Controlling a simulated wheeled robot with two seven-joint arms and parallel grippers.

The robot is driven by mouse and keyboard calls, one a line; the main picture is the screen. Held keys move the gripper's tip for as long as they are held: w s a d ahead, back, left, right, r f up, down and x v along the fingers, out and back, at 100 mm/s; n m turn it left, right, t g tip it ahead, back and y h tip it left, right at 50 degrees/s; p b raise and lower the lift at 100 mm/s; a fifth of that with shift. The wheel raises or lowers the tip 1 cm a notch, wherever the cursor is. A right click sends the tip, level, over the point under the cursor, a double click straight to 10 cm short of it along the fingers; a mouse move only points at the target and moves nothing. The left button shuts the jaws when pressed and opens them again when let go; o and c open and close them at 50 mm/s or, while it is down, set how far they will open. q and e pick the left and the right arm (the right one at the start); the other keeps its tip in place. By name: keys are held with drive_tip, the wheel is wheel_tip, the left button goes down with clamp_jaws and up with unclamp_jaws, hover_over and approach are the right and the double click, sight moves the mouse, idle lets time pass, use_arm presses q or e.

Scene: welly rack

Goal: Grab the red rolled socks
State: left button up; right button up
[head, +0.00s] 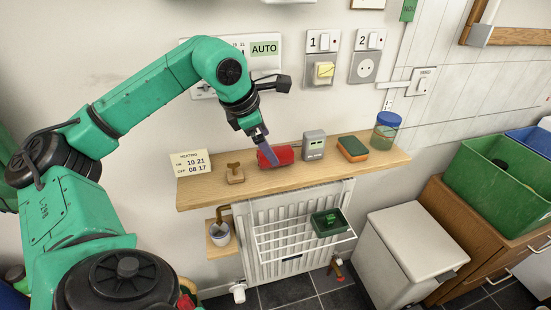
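The red rolled socks (283,155) lie as a small red roll on the wooden shelf (340,168) above the radiator. My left gripper (267,158) reaches down from above at the roll's left part. A grey-blue finger overlaps the roll in the head view and hides some of it. The fingers line up from this side, so I cannot tell whether they are open or shut on the roll. My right gripper is not in view.
Left of the roll stand a wooden key-shaped piece (235,174) and a heating card (190,163). To its right are a grey device (314,146), a green-and-orange block (352,149) and a blue-lidded jar (386,132). The wall is close behind.

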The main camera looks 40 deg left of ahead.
sight(274, 150)
use_arm(q)
drive_tip(key=p+x, duration=0.1)
drive_tip(key=x, duration=0.4)
drive_tip(key=shift+w+d+f, duration=0.15)
drive_tip(key=shift+w, duration=0.05)
drive_tip(key=c, duration=1.1)
